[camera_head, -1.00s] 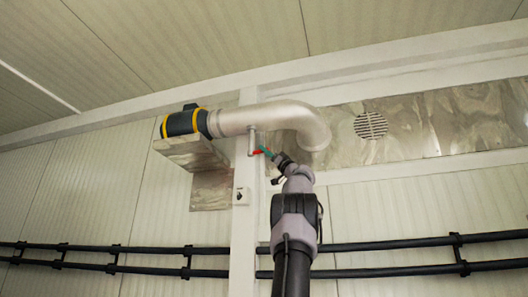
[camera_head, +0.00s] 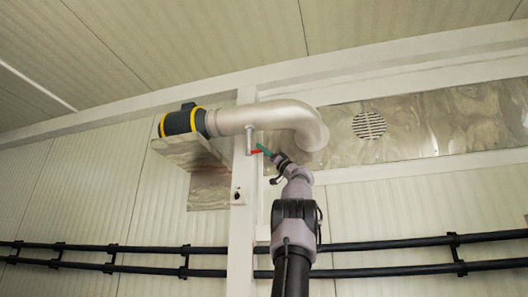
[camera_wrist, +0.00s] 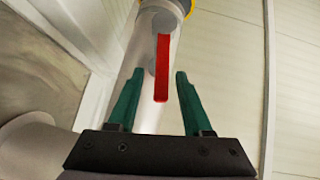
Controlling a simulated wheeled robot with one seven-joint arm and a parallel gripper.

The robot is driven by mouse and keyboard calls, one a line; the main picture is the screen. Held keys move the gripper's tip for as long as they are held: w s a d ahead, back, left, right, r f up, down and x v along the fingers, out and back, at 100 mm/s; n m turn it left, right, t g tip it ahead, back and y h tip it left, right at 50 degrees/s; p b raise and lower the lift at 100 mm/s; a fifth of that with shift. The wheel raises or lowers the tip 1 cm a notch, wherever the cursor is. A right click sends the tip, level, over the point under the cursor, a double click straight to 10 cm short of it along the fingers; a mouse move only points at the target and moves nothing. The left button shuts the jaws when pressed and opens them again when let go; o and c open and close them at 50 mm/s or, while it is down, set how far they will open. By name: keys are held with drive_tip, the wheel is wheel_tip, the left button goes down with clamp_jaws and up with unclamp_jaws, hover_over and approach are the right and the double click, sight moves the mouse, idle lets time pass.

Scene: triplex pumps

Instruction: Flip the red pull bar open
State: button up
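The red pull bar (camera_wrist: 162,68) shows in the wrist view as a long narrow bar in front of the silver pipe (camera_wrist: 146,110). Its near end lies between the tips of my gripper (camera_wrist: 154,88), with a gap on both sides. The two green fingers are apart and nothing is held. In the head view, a small part of the red bar (camera_head: 255,151) shows below the pipe (camera_head: 265,115), beside a short vertical stub (camera_head: 249,140). My gripper (camera_head: 264,149) is small there, at the right of the bar; contact cannot be told from that view.
A dark motor with yellow rings (camera_head: 184,122) sits at the pipe's left end on a metal bracket (camera_head: 185,151). A white post (camera_head: 242,210) with a small switch box (camera_head: 238,195) stands below. Black rails (camera_head: 390,247) run along the wall. A round vent (camera_head: 369,126) is at right.

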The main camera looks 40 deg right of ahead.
drive_tip(key=v, duration=1.1)
drive_tip(key=shift+w+a, duration=0.1)
